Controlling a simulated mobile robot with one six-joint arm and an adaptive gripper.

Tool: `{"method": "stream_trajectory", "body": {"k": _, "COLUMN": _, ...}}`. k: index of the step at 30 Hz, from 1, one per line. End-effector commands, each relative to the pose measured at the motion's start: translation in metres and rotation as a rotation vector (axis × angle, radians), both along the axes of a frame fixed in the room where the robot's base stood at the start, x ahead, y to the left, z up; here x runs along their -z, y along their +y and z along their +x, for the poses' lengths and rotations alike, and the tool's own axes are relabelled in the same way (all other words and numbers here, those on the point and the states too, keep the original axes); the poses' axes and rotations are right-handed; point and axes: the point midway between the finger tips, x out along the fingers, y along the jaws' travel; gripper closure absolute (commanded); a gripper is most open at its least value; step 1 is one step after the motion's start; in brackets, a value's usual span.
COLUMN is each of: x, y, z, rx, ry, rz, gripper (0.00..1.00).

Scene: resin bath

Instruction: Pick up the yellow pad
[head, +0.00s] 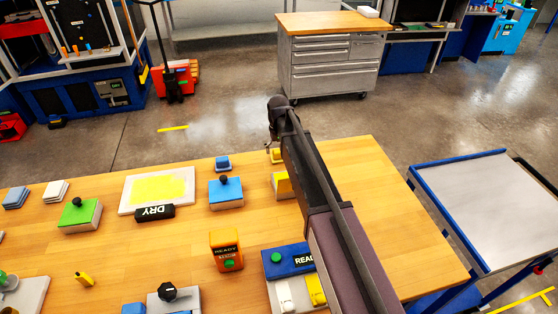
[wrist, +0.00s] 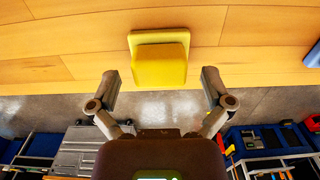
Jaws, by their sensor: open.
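The yellow pad (wrist: 158,62) lies on the wooden table near its edge in the wrist view, a small block shape with a flat, wider back part. In the head view the yellow pad (head: 276,156) shows beside my arm, partly covered by it. My gripper (wrist: 160,82) is open and empty, its two fingers apart on the left and right of the pad's near end in the picture. I cannot tell its height above the pad. In the head view my gripper's fingers are mostly hidden by the arm.
A yellow-topped block (head: 281,186) sits close by, partly behind my arm. A blue pad (head: 222,163) and a blue-topped block with a black knob (head: 226,193) stand to the left. A white tray with a DRY sign (head: 126,199) is further left. A grey-topped cart (head: 490,205) stands right.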

Motion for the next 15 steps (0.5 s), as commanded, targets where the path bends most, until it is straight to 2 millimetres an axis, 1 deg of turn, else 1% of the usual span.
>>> {"method": "stream_trajectory", "body": {"k": 1, "x": 0.0077, "y": 0.0, "z": 0.0, "rx": 0.0, "ry": 0.0, "rz": 0.0, "gripper": 0.0}}
{"method": "stream_trajectory", "body": {"k": 6, "x": 0.0149, "y": -0.0001, "z": 0.0, "rx": 0.0, "ry": 0.0, "rz": 0.0, "gripper": 0.0}}
{"method": "stream_trajectory", "body": {"k": 15, "x": 0.0156, "y": -0.0002, "z": 0.0001, "rx": 0.0, "ry": 0.0, "rz": 0.0, "gripper": 0.0}}
